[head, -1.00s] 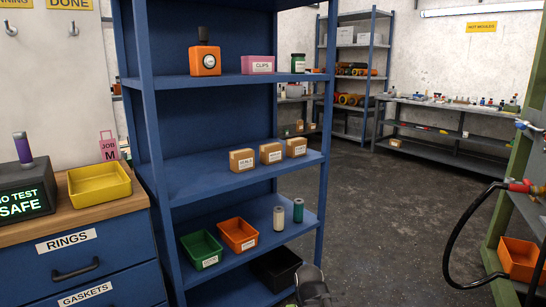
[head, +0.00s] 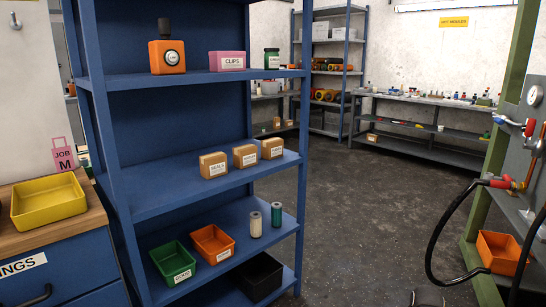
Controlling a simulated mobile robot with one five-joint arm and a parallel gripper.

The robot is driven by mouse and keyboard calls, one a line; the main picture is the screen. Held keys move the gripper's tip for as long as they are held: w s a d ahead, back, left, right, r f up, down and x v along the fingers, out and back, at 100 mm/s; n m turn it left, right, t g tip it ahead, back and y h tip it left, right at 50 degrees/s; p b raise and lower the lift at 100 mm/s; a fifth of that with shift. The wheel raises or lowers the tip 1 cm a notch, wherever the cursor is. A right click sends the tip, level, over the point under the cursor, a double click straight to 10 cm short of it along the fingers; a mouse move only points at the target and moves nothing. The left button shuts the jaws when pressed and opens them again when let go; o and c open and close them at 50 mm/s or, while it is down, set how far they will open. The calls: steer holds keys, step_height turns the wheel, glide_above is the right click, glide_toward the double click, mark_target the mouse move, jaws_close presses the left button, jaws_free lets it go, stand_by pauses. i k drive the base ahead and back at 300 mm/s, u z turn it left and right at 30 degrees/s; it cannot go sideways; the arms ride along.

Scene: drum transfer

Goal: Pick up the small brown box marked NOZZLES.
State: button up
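Three small brown boxes stand in a row on the middle shelf of the blue rack. The left box (head: 213,166) reads SEALS. The labels on the middle box (head: 246,156) and the right box (head: 272,149) are too small to read surely, so I cannot tell which is marked NOZZLES. Only a small dark sliver of what seems to be my arm's end (head: 414,298) shows at the bottom edge, far from the boxes, low and to their right. Its fingers cannot be made out.
The blue rack (head: 138,201) also holds an orange bottle (head: 167,57), a pink CLIPS box (head: 227,61), green (head: 173,263) and orange (head: 212,244) bins and two cylinders. A yellow tray (head: 48,202) sits left. Open floor (head: 350,215) lies right, before a hose (head: 437,230).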

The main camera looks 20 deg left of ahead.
mark_target(246, 156)
steer(key=u, duration=0.05)
steer(key=i, duration=1.8)
steer(key=z, duration=0.8)
steer(key=k, duration=0.1)
steer(key=u, duration=2.25)
steer(key=k, duration=0.15)
steer(key=u, duration=2.3)
steer(key=k, duration=0.45)
steer(key=z, duration=0.4)
steer(key=i, duration=0.95)
steer(key=u, duration=0.45)
